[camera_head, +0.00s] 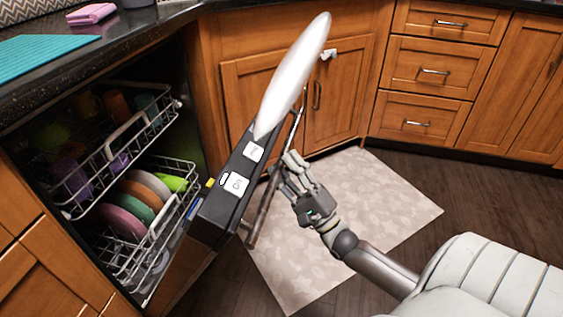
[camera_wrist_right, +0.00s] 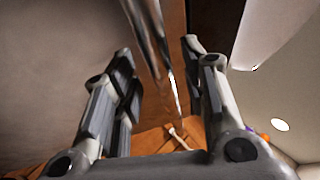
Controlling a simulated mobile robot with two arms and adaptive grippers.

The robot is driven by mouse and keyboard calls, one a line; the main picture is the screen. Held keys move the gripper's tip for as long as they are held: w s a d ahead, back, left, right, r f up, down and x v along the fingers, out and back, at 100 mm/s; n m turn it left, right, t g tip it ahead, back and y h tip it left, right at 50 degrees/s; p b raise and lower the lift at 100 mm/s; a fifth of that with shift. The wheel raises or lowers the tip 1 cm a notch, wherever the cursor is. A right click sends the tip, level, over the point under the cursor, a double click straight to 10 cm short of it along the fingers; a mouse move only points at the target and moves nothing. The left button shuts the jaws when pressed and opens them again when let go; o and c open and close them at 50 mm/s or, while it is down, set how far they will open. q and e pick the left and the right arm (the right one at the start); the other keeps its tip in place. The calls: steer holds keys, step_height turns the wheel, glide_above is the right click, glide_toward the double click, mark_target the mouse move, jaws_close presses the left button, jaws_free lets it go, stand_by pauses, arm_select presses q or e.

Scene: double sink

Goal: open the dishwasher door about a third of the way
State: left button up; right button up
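The dishwasher door (camera_head: 215,215) stands partly open, tilted out from the left counter, with a black control edge (camera_head: 240,165) on top carrying white labels. Its metal bar handle (camera_head: 268,200) runs along the outer face. My right gripper (camera_head: 291,172) is beside the handle on the outer side of the door. In the right wrist view the gripper's two fingers (camera_wrist_right: 160,75) are apart, and the handle bar (camera_wrist_right: 152,40) shows in the gap between them. I cannot tell whether a finger touches the bar. My left gripper is not in view.
Two dish racks (camera_head: 150,240) with colourful plates and cups are inside the dishwasher. A long white shape (camera_head: 295,75) rises above the door edge. Wooden cabinets (camera_head: 430,80) stand behind. A light patterned rug (camera_head: 385,200) covers the floor beside the door.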

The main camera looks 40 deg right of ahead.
steer(key=v, duration=1)
